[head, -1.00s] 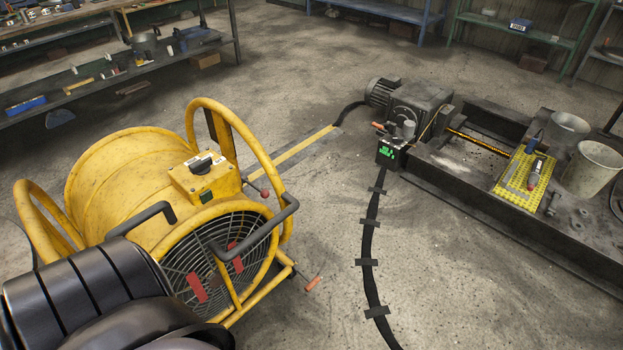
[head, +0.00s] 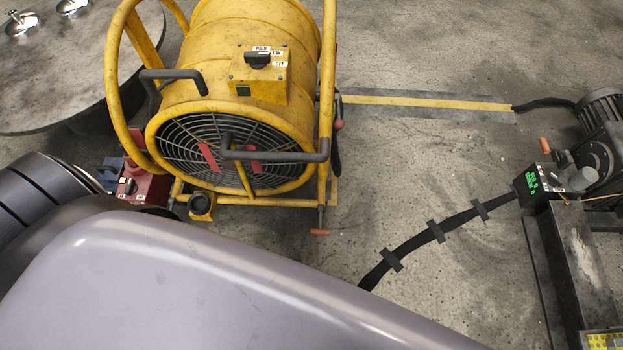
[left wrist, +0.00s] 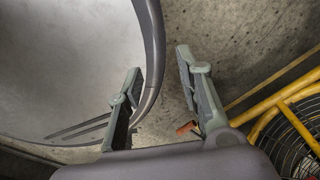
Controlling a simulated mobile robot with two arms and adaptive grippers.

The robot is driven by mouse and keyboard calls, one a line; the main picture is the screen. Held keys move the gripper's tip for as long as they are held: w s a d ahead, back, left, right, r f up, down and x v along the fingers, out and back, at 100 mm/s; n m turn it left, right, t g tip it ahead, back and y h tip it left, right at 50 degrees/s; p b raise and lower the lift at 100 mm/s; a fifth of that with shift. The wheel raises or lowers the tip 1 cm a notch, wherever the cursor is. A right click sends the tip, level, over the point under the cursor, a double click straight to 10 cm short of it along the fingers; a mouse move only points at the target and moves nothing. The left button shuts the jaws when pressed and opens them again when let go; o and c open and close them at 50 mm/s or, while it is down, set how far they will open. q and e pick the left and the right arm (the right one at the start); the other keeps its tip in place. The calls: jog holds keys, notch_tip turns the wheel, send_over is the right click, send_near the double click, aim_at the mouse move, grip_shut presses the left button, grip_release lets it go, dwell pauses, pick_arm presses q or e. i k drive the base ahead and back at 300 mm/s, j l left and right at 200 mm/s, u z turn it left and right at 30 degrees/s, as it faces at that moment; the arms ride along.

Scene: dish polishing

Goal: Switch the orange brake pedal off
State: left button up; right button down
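An orange-tipped lever (head: 320,232), which looks like the brake pedal, sticks out low at the front right foot of the yellow fan (head: 255,50). An orange piece also shows in the left wrist view (left wrist: 187,128), beside the right-hand finger and close to the fan's yellow frame (left wrist: 275,103); I cannot tell if it is the same lever. My left gripper (left wrist: 158,60) is open, with nothing between its fingertips. In the head view I cannot make it out; my own grey arm covers the lower left. My right gripper is in neither view.
A round grey tabletop (head: 70,75) stands left of the fan. A red box-like object (head: 143,184) is at the fan's lower left. A black taped cable (head: 437,231) runs to a machine with a green display (head: 540,182). Floor right of the fan is mostly clear.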

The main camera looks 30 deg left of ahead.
aim_at(320, 221)
jog(key=i+l+u, duration=0.1)
jog(key=l+u, duration=1.25)
jog(key=k+l+u, duration=0.1)
jog(key=l+u, duration=0.3)
jog(key=l, duration=0.15)
